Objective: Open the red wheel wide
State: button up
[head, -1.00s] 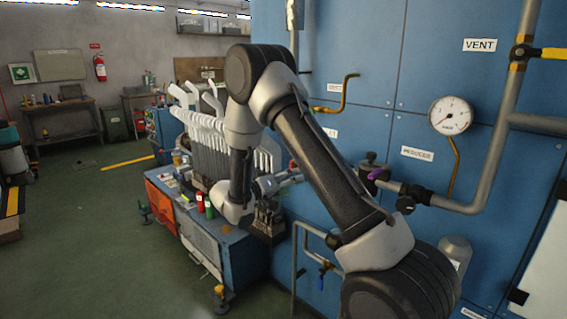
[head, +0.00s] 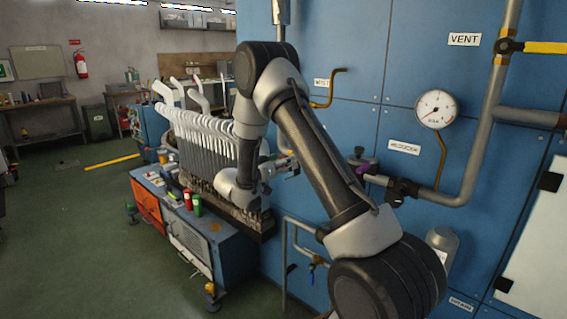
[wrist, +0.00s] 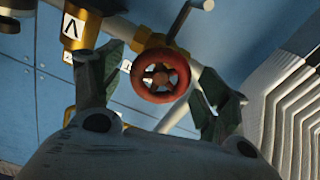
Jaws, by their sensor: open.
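The red wheel (wrist: 160,76) shows in the wrist view as a round spoked handwheel on a brass-coloured valve, in front of a grey pipe. My gripper (wrist: 160,92) is open in the wrist view, its two greenish fingers apart, one on each side of the wheel in the picture. I cannot tell how far the fingertips are from the wheel in depth. Nothing is held between them. In the head view the wheel is hidden, and my arm covers much of the blue wall there.
A blue panel wall (head: 345,55) carries pipes, a gauge (head: 437,109), a yellow lever (head: 545,47) and a purple-handled valve (head: 366,168). Open floor lies to the left.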

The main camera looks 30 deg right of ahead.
jog(key=shift+d, duration=0.15)
jog(key=c, duration=1)
jog(key=shift+c, duration=0.2)
